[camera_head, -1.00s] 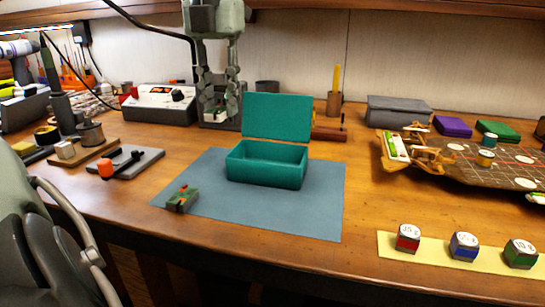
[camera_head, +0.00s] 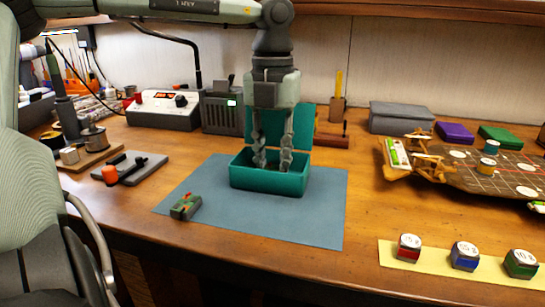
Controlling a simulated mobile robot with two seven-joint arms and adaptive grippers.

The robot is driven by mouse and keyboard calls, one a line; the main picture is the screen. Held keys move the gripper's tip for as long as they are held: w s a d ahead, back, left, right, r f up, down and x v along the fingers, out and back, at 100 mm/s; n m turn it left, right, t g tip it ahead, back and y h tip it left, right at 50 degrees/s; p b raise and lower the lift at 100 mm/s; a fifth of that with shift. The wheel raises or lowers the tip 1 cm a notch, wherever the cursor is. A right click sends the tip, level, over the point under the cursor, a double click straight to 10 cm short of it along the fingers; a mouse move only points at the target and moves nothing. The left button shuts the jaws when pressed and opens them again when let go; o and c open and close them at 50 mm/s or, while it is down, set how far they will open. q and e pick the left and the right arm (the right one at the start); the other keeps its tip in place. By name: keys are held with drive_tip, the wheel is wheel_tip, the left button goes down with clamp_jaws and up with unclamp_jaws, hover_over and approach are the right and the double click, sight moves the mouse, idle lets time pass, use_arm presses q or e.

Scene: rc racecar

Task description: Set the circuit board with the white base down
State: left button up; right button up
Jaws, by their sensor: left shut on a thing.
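My left gripper (camera_head: 273,164) points straight down into the open teal box (camera_head: 267,181). Its fingertips are below the rim, in front of the raised lid (camera_head: 305,118). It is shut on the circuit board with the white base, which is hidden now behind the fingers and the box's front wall. I cannot tell whether the board touches the box floor. A small green-and-brown block with an orange-red part (camera_head: 186,207) lies on the blue-grey mat (camera_head: 305,222), left of the box. My right gripper is not in view.
A grey device with a small green screen (camera_head: 222,112) and a white-topped power unit (camera_head: 164,108) stand behind on the left. A pencil holder (camera_head: 337,108) is behind the box. Several labelled jars (camera_head: 464,256) stand at front right. The mat's front right is bare.

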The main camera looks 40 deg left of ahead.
sight(273, 166)
use_arm(q)
drive_tip(key=shift+f, duration=0.1)
drive_tip(key=o, duration=0.7)
drive_tip(key=shift+o, duration=0.9)
wheel_tip(273, 166, up, 12)
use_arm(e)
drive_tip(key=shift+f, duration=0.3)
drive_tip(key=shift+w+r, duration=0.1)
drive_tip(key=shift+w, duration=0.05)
